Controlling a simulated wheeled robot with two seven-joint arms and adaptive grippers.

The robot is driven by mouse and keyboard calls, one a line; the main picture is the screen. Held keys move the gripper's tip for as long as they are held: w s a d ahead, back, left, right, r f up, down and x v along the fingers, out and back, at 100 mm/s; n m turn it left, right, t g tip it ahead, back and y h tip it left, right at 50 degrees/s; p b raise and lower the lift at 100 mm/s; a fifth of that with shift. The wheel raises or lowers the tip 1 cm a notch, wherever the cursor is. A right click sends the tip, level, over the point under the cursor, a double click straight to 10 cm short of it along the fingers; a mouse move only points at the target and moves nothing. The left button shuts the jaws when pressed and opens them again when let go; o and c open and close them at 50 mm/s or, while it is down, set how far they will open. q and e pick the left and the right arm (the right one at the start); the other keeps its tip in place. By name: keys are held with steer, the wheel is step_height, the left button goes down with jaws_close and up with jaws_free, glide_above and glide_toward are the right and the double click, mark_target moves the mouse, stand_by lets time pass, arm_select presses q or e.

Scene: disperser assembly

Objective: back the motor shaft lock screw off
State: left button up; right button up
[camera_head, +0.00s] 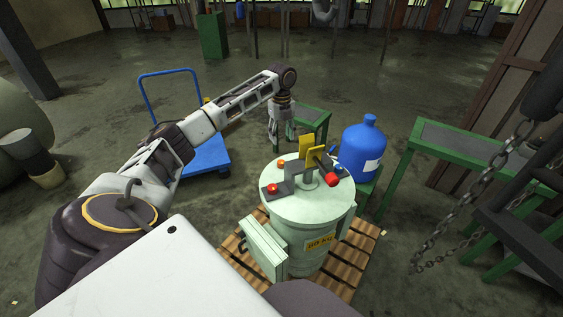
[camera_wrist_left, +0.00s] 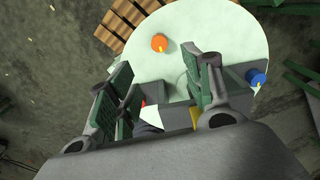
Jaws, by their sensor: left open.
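A pale green drum (camera_head: 297,222) stands upright with fittings on its round lid. The lid carries a red knob (camera_head: 272,188), an orange knob (camera_head: 281,163), a blue knob (camera_head: 338,168), a yellow plate (camera_head: 306,150) and a red-ended dark part (camera_head: 332,180). I cannot tell which is the motor shaft lock screw. My left gripper (camera_head: 281,139) is open and empty, pointing down above the lid's far side. In the left wrist view the orange knob (camera_wrist_left: 159,43) shows beyond the fingers and the blue knob (camera_wrist_left: 257,77) to their right. The fingers hide part of the lid.
The drum stands on a wooden pallet (camera_head: 355,252). A blue bottle (camera_head: 361,150) is close behind it on the right. A green-framed table (camera_head: 455,142) and hanging chains (camera_head: 465,215) are at the right. A blue cart (camera_head: 205,155) stands at the left. Open floor lies behind.

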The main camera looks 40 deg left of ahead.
mark_target(282, 162)
arm_select(q)
step_height(282, 162, down, 12)
steer(key=shift+r+b, duration=0.15)
steer(key=shift+b, duration=0.75)
steer(key=shift+f, duration=1)
arm_select(e)
steer(key=w+a+r, duration=0.2)
steer(key=r, duration=0.1)
steer(key=w+a+r, duration=0.1)
steer(key=shift+r, duration=0.15)
steer(key=shift+s, duration=0.1)
steer(key=shift+d, duration=0.1)
arm_select(q)
steer(key=c, duration=1)
arm_select(e)
steer(key=shift+w+d, duration=0.1)
steer(key=shift+w, duration=0.1)
